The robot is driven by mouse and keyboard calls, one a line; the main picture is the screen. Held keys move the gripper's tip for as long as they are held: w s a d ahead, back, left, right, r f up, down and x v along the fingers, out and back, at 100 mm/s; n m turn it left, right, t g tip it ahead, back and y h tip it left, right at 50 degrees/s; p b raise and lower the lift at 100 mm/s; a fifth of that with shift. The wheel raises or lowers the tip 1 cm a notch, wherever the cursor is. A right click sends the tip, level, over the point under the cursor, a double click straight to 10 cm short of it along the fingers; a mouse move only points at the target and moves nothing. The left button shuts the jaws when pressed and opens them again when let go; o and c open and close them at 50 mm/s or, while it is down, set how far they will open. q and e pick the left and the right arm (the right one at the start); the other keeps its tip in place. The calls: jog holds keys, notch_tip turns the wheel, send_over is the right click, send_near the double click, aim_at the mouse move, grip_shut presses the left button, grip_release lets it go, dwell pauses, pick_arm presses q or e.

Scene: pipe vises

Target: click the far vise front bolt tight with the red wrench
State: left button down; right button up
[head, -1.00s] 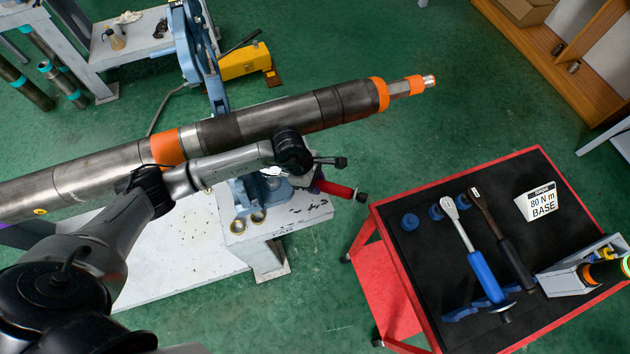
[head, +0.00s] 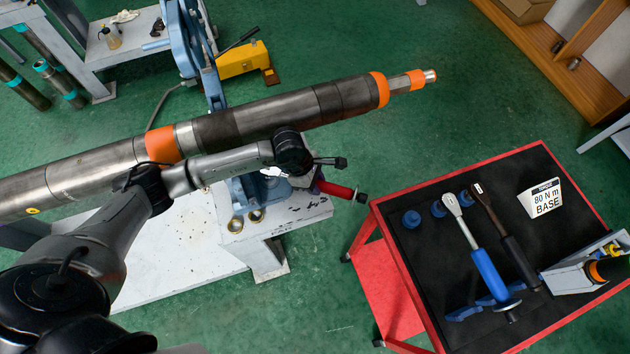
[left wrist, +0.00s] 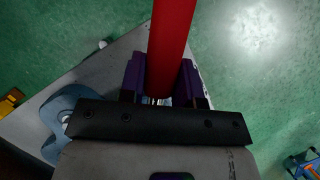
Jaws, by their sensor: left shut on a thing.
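My left gripper (head: 318,184) is shut on the red wrench (head: 340,190), beside the near bench. In the left wrist view the red handle (left wrist: 171,45) stands between purple fingers (left wrist: 160,90); the wrench's head is hidden. One blue vise (head: 250,190) on the near bench is partly covered by my arm and the long pipe. Another tall blue vise (head: 192,45) stands farther back, at the top of the head view. I cannot make out the front bolt, or whether the wrench touches one. My right gripper is not in view.
A long steel pipe (head: 270,118) with orange bands crosses above the near bench (head: 190,240). A red-edged trolley (head: 395,275) at the right carries a blue-handled wrench (head: 485,270), a dark wrench (head: 515,260) and an "80 N m BASE" card (head: 540,198). Green floor lies between.

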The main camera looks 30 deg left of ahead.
pick_arm(q)
jog(key=shift+f+b, duration=0.85)
jog(key=shift+f, duration=0.1)
dwell(1.4)
jog(key=shift+f+b, duration=0.4)
jog(key=shift+f, duration=0.1)
dwell(0.3)
jog(key=shift+f, duration=0.1)
dwell(0.8)
jog(key=shift+s+d+m, duration=0.1)
jog(key=shift+s+m, duration=0.2)
jog(key=shift+s, duration=0.1)
dwell(0.3)
jog(key=shift+s+m, duration=0.3)
dwell(0.4)
jog(key=shift+w+a+n, duration=0.25)
jog(key=shift+w+n, duration=0.75)
jog(key=shift+w, duration=0.1)
